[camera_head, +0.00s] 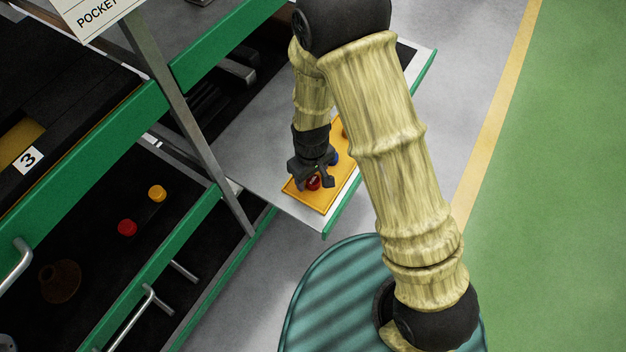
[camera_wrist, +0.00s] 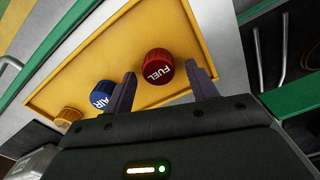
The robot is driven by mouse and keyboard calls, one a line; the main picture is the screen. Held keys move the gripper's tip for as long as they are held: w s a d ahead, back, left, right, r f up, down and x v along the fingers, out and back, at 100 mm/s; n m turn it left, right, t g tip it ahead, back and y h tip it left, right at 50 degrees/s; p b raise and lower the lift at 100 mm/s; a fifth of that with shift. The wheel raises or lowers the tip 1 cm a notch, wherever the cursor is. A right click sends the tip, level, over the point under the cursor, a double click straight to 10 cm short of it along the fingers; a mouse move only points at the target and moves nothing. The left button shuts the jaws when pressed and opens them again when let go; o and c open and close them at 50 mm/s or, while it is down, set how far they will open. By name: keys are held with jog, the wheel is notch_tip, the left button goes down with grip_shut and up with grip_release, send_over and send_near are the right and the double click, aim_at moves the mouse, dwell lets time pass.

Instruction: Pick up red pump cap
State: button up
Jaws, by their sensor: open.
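The red pump cap (camera_wrist: 158,67), marked FUEL, sits on a yellow tray (camera_wrist: 205,22). In the head view the red cap (camera_head: 313,183) shows partly behind the fingers, near the tray's front end (camera_head: 322,206). My gripper (camera_wrist: 162,88) is open, with its two fingers on either side of the red cap in the wrist picture. I cannot tell whether either finger touches it. In the head view my gripper (camera_head: 315,178) is low over the tray at the cap.
A blue cap (camera_wrist: 101,94) marked AIR stands close to the left finger, with a yellow cap (camera_wrist: 68,117) beyond it on the tray. Another red cap (camera_head: 127,227) and yellow cap (camera_head: 157,193) lie in a dark drawer at left. A metal post (camera_head: 190,120) stands left of the tray.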

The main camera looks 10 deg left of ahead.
jog(key=shift+f, duration=0.15)
jog(key=shift+c, duration=0.3)
jog(key=c, duration=1)
